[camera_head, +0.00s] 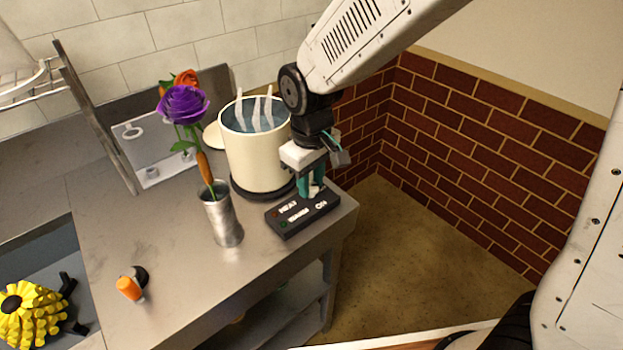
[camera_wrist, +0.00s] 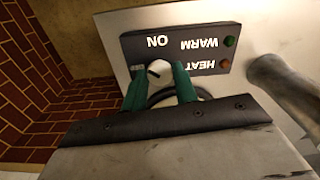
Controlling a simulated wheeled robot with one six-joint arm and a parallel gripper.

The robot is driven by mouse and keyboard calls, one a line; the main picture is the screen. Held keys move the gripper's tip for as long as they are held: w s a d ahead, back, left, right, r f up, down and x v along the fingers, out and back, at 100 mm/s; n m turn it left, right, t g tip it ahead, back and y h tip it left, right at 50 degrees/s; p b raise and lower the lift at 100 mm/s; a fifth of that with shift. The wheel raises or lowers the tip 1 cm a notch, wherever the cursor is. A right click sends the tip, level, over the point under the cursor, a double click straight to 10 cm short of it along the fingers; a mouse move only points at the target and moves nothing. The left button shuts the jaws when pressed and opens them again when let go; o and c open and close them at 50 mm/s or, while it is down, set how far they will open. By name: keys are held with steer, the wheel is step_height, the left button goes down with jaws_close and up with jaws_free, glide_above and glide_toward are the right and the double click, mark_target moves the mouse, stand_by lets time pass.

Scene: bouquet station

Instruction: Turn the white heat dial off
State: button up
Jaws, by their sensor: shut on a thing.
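The white heat dial (camera_wrist: 158,69) sits on a black control box (camera_wrist: 198,40) marked HEAT, WARM and ON, seen upside down in the wrist view. My gripper (camera_wrist: 160,80) is shut on the dial, with one teal finger on each side of it. In the head view my gripper (camera_head: 312,185) reaches down onto the right part of the control box (camera_head: 290,222), at the right front of the steel counter. The dial is mostly hidden there. A small label beside the dial is partly covered, and I cannot read the dial's exact setting.
A cream pot (camera_head: 257,158) with steam-like wisps stands behind the box. A metal vase (camera_head: 222,222) with flowers stands to its left. An orange-capped item (camera_head: 130,288) lies at the front, and a yellow flower (camera_head: 35,312) at far left. The counter (camera_head: 180,275) between is clear.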

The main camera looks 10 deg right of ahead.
mark_target(311, 185)
steer(key=n, duration=0.3)
steer(key=shift+n, duration=2.2)
steer(key=shift+r, duration=0.1)
steer(key=o, duration=1)
steer(key=shift+c, duration=0.2)
step_height(311, 185, up, 8)
steer(key=shift+f, duration=0.1)
